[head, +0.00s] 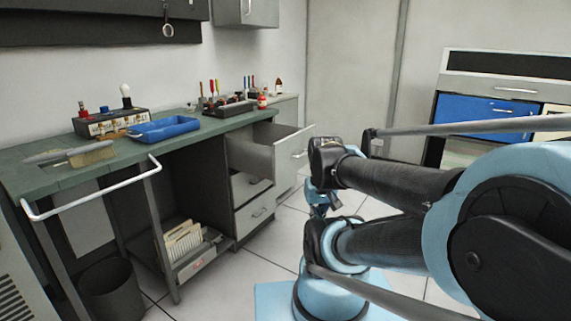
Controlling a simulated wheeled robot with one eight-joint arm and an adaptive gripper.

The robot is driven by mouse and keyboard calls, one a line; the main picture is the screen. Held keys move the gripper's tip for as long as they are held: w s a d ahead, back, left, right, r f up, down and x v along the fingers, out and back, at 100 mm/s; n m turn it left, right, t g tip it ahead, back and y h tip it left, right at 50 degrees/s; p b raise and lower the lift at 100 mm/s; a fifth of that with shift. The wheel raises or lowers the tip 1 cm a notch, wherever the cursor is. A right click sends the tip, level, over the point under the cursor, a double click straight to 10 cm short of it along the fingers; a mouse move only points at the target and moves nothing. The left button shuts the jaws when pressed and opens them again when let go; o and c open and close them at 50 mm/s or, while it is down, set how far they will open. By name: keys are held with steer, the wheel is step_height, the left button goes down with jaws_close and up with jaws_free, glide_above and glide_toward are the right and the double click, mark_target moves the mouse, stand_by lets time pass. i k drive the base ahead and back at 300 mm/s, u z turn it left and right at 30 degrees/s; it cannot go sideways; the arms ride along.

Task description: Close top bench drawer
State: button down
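The bench (60,178) has a green top and stands at the left in the head view. Its top drawer (253,158) is grey and pulled well out to the right. The pale drawer front (291,154) stands clear of the cabinet and has a small handle. I cannot tell whether anything touches the drawer.
A blue tray (163,129), a rack of tools and bottles stand on the bench. A white rail (98,194) sticks out at the bench's front left. A dark bin (111,290) stands on the floor below. Tiled floor (262,268) is clear in front of the drawers.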

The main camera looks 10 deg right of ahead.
mark_target(273, 152)
steer(key=u, duration=0.55)
steer(key=i, duration=0.5)
steer(key=u, duration=0.35)
